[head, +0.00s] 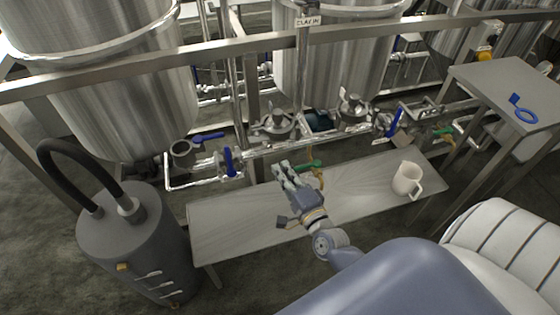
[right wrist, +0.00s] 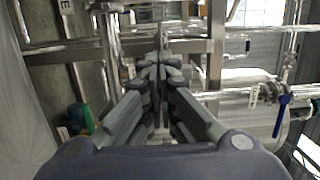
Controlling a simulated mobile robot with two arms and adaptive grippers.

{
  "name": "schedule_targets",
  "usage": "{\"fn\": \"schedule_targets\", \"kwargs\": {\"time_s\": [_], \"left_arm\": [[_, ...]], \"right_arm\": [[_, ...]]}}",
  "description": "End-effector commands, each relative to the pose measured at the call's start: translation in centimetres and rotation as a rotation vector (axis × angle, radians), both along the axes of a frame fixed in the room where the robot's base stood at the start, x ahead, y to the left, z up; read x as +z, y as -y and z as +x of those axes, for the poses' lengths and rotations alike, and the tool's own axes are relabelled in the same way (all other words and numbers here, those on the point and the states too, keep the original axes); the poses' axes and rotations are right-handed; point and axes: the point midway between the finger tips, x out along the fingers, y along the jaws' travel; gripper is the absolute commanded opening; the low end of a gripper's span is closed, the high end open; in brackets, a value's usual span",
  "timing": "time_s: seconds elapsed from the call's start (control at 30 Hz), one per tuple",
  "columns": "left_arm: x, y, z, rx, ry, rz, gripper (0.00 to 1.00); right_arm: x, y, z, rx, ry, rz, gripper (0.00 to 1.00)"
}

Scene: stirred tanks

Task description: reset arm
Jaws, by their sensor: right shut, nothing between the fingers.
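My right gripper (head: 283,172) reaches out over the low metal bench, short of the pipework behind it. In the right wrist view its fingers (right wrist: 160,72) are closed together with nothing between them. My left gripper does not show in either view. A white mug (head: 406,179) stands upright on the right part of the bench, well apart from the gripper.
The bench (head: 236,217) has bare room left and right of my arm. Large steel tanks (head: 125,90) and pipes with blue-handled valves (head: 229,161) stand behind it. A grey cylinder (head: 130,240) with a black hose is at left, a metal table (head: 500,85) at right.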

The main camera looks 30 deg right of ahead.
Motion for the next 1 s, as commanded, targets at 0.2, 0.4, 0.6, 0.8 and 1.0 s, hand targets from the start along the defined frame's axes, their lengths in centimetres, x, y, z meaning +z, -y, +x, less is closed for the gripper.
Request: {"fn": "schedule_targets", "kwargs": {"time_s": [0.2, 0.4, 0.6, 0.8, 1.0], "left_arm": [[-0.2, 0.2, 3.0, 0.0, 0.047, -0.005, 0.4], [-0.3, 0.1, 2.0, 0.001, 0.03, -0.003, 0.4], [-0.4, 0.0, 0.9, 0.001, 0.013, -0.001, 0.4], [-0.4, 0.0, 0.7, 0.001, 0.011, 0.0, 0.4], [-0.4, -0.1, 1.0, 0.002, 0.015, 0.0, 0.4]], "right_arm": [[-0.1, -0.7, -3.1, 0.001, -0.002, 0.0, 0.0], [0.0, -1.0, -4.0, 0.001, -0.001, -0.001, 0.0], [-0.8, -1.1, -4.1, 0.005, -0.019, -0.02, 0.0], [-10.1, -2.4, -5.5, 0.078, -0.22, -0.243, 0.0], [-24.1, -4.3, -11.2, 0.284, -0.531, -0.608, 0.0]]}}
